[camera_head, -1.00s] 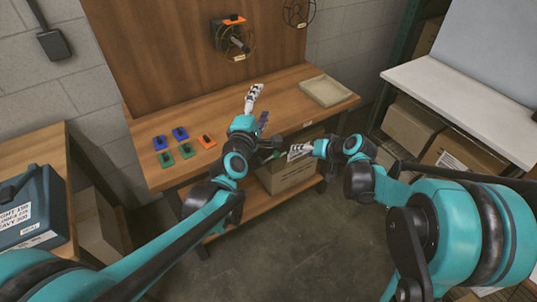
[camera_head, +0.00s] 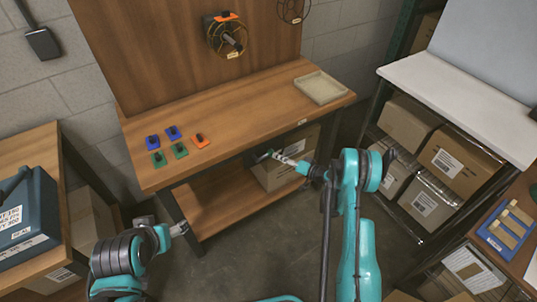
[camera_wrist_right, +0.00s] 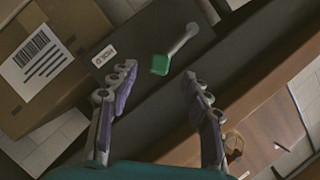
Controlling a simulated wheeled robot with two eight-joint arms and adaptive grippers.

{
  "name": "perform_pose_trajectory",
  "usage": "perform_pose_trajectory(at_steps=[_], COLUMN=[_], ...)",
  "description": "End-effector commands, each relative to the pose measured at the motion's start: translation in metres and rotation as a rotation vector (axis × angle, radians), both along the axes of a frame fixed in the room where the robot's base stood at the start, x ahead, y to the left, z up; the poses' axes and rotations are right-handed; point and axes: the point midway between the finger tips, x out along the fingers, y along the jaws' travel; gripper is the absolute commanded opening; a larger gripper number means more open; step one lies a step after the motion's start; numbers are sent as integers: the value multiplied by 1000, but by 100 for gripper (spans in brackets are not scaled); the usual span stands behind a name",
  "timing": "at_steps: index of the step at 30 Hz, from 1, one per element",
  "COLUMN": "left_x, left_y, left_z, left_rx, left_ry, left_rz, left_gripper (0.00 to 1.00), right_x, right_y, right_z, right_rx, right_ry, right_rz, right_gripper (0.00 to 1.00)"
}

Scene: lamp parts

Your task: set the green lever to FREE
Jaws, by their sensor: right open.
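The green lever (camera_wrist_right: 160,65) shows in the right wrist view as a green grip on a grey arm against the dark front of the bench. A small white label (camera_wrist_right: 104,54) is left of it; its text is too small to read surely. My right gripper (camera_wrist_right: 158,80) is open, with its fingers either side of the grip in the picture; I cannot tell the remaining depth. In the head view my right gripper (camera_head: 280,157) is under the bench's front edge, mostly hiding the lever. My left gripper (camera_head: 180,228) is low, front left of the bench; its jaws are unclear.
A white-topped rack (camera_head: 460,90) is at right. The floor in front is open.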

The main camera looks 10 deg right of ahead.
Motion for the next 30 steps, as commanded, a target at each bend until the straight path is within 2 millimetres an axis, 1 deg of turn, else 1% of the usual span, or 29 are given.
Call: perform_pose_trajectory(at_steps=[3, 10, 15, 22, 23, 24, 26, 27, 28, 30], left_x=[1, 1, 1, 1, 1, 1, 1, 1, 1, 1], left_y=[0, -1, -1, -1, -1, -1, -1, -1, -1, -1], left_z=[-9, -20, -22, -22, -22, -22, -22, -22, -22, -22], left_rx=[-2, -3, -5, -5, -5, -5, -5, -5, -5, -5], left_ry=[-1, -3, -3, -3, -3, -3, -3, -3, -3, -3], left_rz=[1, 1, 2, 2, 2, 2, 2, 2, 2, 2], left_gripper=[68, 68, 68, 68, 68, 68, 68, 68, 68, 68], right_x=[15, 42, 51, 52, 52, 52, 52, 51, 51, 51], right_y=[14, 33, 39, 40, 39, 39, 39, 39, 39, 39], right_z=[-8, -16, -17, -16, -16, -16, -16, -16, -16, -17], right_rx=[0, -2, -2, -2, -2, -2, -2, -2, -2, -2], right_ry=[1, 1, 2, 1, 1, 1, 1, 1, 1, 2], right_rz=[4, 1, 1, 0, 0, 0, 0, 0, 0, 1], right_gripper=[48, 48, 48, 48, 46, 35, 19, 9, 1, 0])
